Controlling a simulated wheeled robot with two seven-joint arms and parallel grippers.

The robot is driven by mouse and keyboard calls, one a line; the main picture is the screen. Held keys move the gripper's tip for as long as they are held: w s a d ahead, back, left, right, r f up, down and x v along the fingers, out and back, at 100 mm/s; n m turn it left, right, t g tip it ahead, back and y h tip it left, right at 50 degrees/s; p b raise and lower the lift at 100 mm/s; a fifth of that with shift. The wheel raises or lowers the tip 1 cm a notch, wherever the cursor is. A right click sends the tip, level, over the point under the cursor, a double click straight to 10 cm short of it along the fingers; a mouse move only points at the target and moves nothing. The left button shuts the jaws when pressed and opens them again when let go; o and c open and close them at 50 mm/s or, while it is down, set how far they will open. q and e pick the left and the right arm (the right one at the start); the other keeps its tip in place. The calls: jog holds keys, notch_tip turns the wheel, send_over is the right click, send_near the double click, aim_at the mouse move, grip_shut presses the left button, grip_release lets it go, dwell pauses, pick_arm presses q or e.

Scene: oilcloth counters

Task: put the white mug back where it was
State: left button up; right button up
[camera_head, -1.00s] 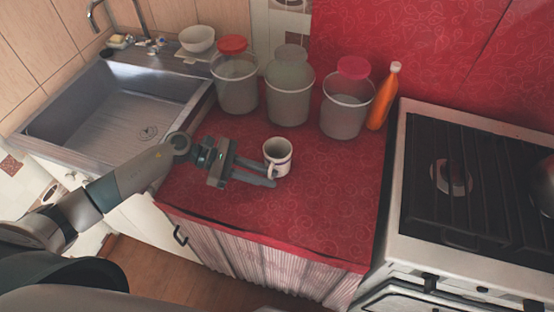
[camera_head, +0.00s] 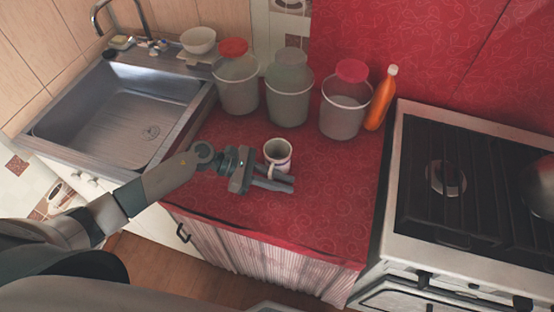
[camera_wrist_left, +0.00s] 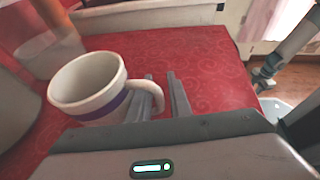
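The white mug (camera_head: 278,152) stands upright on the red counter (camera_head: 330,205), in front of the clear buckets. In the left wrist view the mug (camera_wrist_left: 85,85) has a dark blue band, and its handle points toward my fingers. My left gripper (camera_head: 282,183) is low over the counter at the mug's near side. In the wrist view its fingers (camera_wrist_left: 163,95) are a small gap apart, with the outer part of the handle between them. A gap shows between the handle and the right finger. My right gripper is not in view.
Several buckets, including one with a red lid (camera_head: 352,71), and an orange bottle (camera_head: 381,100) stand behind the mug. The sink (camera_head: 120,110) is at left, the stove (camera_head: 450,180) at right. The counter right of the mug is clear.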

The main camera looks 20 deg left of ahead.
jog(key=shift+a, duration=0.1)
pick_arm(q)
grip_shut()
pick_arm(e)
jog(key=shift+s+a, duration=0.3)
pick_arm(q)
jog(key=shift+r, duration=0.15)
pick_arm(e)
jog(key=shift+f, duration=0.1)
